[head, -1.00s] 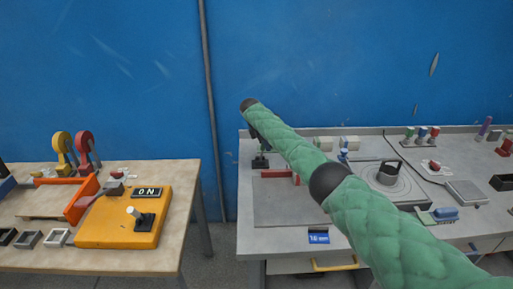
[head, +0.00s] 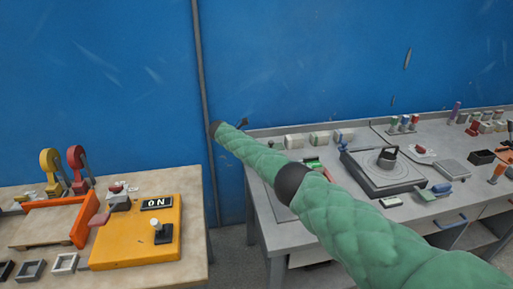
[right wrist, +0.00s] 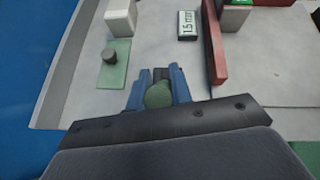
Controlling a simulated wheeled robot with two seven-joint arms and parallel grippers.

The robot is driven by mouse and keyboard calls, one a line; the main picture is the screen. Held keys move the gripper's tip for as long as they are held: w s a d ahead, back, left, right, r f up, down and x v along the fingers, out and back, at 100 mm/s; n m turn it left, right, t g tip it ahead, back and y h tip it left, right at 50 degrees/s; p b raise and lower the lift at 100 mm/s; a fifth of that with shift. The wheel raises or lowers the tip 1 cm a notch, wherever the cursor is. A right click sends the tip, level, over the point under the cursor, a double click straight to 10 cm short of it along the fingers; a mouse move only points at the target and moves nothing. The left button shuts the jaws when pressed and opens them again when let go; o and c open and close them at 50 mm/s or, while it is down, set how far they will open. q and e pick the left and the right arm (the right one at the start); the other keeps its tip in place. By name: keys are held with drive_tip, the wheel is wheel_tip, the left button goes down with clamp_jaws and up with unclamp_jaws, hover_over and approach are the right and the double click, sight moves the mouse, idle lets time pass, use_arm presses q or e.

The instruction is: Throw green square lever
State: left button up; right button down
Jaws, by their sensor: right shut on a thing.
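My right gripper (right wrist: 160,80) is shut, its blue fingers on either side of a rounded dark green piece (right wrist: 158,96). The lower part of this piece is hidden by the fingers, so I cannot tell its full shape. Left of the fingers, apart from them, a green square plate (right wrist: 106,78) with a round dark green knob (right wrist: 109,55) lies on the grey surface. In the head view my green-sleeved right arm reaches to the grey bench's back left corner and hides most of the gripper. My left gripper is out of view.
A red bar (right wrist: 214,45) stands right of the gripper, with a number tag (right wrist: 188,25) beyond. The grey bench (head: 270,228) carries a dial unit (head: 385,170) and several small blocks. A wooden table (head: 190,235) holds an orange ON box (head: 125,245) at left. A blue wall is behind.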

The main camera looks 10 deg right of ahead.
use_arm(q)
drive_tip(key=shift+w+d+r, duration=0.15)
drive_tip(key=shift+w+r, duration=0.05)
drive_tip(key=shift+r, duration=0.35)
use_arm(e)
drive_tip(key=shift+a, duration=0.3)
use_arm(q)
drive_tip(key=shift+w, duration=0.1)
use_arm(e)
drive_tip(key=c, duration=1.3)
unclamp_jaws()
drive_tip(key=shift+a+f, duration=0.1)
drive_tip(key=shift+o, duration=0.2)
drive_tip(key=shift+a+b, duration=0.3)
drive_tip(key=shift+b, duration=0.05)
use_arm(q)
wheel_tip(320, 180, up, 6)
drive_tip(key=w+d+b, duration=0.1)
drive_tip(key=b, duration=0.1)
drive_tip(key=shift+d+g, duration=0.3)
use_arm(e)
drive_tip(key=v, duration=0.7)
